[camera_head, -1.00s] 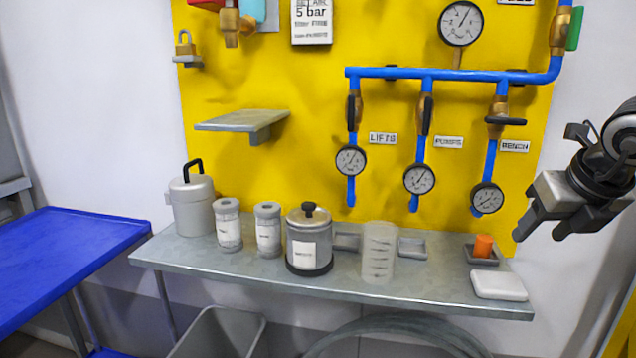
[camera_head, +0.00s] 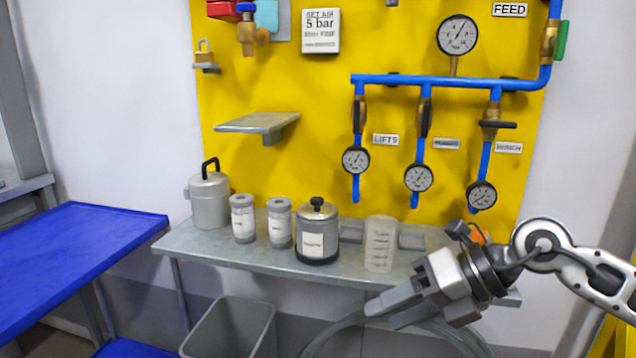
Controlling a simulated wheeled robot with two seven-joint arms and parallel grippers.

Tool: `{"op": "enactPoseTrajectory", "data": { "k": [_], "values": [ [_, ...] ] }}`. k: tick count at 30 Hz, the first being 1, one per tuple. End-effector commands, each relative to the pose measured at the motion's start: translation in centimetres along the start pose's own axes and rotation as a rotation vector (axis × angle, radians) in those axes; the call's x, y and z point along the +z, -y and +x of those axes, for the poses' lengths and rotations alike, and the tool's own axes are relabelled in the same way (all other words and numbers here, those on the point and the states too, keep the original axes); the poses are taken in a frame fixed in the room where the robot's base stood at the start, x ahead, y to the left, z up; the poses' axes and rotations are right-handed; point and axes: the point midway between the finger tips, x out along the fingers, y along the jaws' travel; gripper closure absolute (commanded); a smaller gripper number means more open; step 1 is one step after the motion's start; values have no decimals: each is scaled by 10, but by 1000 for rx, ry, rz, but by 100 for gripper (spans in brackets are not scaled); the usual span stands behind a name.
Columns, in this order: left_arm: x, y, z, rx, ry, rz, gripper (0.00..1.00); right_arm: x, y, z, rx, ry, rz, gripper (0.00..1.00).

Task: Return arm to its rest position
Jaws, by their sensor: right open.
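My right gripper (camera_head: 385,312) is open and empty. It is in the lower right, in front of the front edge of the grey bench (camera_head: 230,250), with its fingers pointing left. My right arm comes in from the right edge of the picture. It hides the right end of the bench, with only part of an orange piece (camera_head: 478,236) showing behind the wrist. My left gripper is not in view.
The bench holds a lidded can (camera_head: 209,200), two labelled canisters (camera_head: 243,219), a black-knobbed pot (camera_head: 317,235) and a clear beaker (camera_head: 380,245). Blue pipes (camera_head: 440,80) with gauges run on the yellow panel. A grey bin (camera_head: 235,328) stands below; a blue table (camera_head: 75,250) is at left.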

Motion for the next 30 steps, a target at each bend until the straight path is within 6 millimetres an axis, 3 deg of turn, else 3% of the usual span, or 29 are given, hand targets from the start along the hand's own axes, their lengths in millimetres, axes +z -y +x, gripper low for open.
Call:
{"op": "enactPoseTrajectory", "data": {
  "k": [1, 3, 6, 10, 14, 17, 21, 24, 27, 30],
  "values": [
    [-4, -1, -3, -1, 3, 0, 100, -14, -28, 22, 166, -16, 59, 49],
    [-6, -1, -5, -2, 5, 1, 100, -23, -62, 39, 388, 7, 166, 49],
    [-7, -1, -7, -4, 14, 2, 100, -25, -96, 45, 670, 80, 376, 49],
    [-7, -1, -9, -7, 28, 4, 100, -15, -102, 40, 949, 229, 736, 49],
    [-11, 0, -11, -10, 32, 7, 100, -13, -62, 36, 1105, 421, 1175, 49],
    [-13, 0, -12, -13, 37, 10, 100, -33, -9, 42, 1127, 581, 1549, 49],
    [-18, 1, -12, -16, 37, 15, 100, -98, 63, 58, 1026, 773, 2055, 49],
    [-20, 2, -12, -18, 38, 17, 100, -149, 93, 68, 920, 852, 2313, 49],
    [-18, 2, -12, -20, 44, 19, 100, -188, 107, 75, 831, 893, 2482, 49],
    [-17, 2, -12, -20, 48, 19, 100, -210, 113, 78, 775, 911, 2573, 49]
  ]
}}
